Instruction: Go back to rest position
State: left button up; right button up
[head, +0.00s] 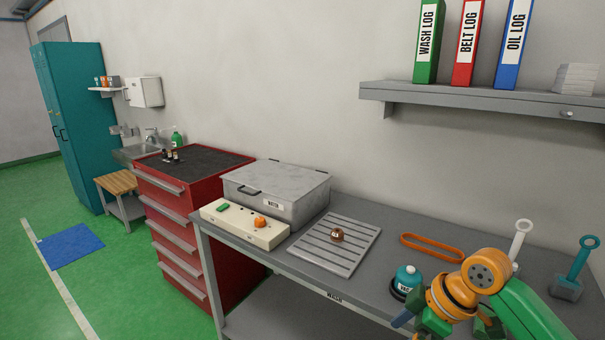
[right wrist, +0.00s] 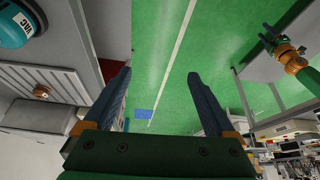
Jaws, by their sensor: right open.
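My right arm comes in from the right over the workbench (head: 375,216) in the head view. Its gripper (head: 411,318) is low in the picture, in front of the teal round-topped item (head: 408,277), and partly cut off by the lower edge. In the right wrist view the two dark fingers of this gripper (right wrist: 159,74) are spread wide with nothing between them, only floor behind. My left gripper is not in the head view. What looks like my left arm's end (right wrist: 275,42) shows small at the upper right of the right wrist view; its fingers are too small to read.
A red drawer cabinet (head: 172,213) stands left.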

jog(key=w+f+m+t, duration=0.1)
jog(key=w+f+m, duration=0.35)
jog(key=f, duration=0.55)
jog(key=s+d+f+m+h, duration=0.1)
jog(key=s+d+f+m, duration=0.15)
jog(key=f, duration=0.65)
jog(key=s+d+f+m+h, duration=0.1)
jog(key=s+f+m, duration=0.15)
jog(key=f, duration=0.65)
jog(key=s+d+f+h, duration=0.1)
jog(key=s+f+h, duration=0.1)
jog(key=s+f, duration=0.9)
jog(key=s+a+f+g, duration=0.1)
jog(key=s+f, duration=0.1)
jog(key=s, duration=0.9)
jog(key=s+a+f+g, duration=0.1)
jog(key=s+f, duration=0.1)
jog(key=s, duration=0.8)
jog(key=shift+s+a+f, duration=0.3)
jog(key=shift+s+f, duration=0.05)
